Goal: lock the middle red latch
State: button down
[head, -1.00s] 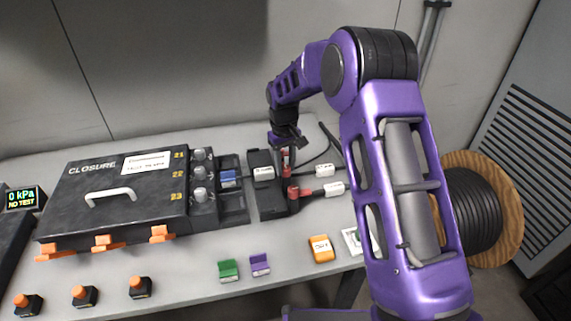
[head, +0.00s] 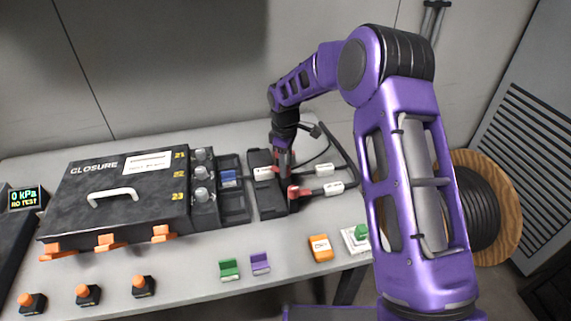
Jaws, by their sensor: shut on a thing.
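The small black splicing block (head: 268,201) stands on the table right of centre. A red latch (head: 299,191) shows at its near right side, with a white-labelled connector to its right. My gripper (head: 284,163) points down at the far part of the block, where more red shows around its fingertips. It is shut on a red latch there, apparently the middle one. The arm's end hides most of that latch, so its angle cannot be told. A second white-labelled connector (head: 324,169) lies just right of my gripper.
A black closure case (head: 110,205) with orange clips fills the left, beside a tray (head: 233,205) with a blue piece. Green (head: 229,269) and purple (head: 260,263) holders and an orange box (head: 321,248) lie in front. A cable spool (head: 505,215) stands right. Dark cables curve behind the connectors.

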jog(key=shift+n, duration=0.3)
jog(key=c, duration=0.5)
grip_release()
jog(key=shift+c, duration=0.2)
notch_tip(320, 180, up, 17)
jog(key=p, duration=0.1)
jog(key=shift+s+r, duration=0.2)
jog(key=shift+s, duration=0.05)
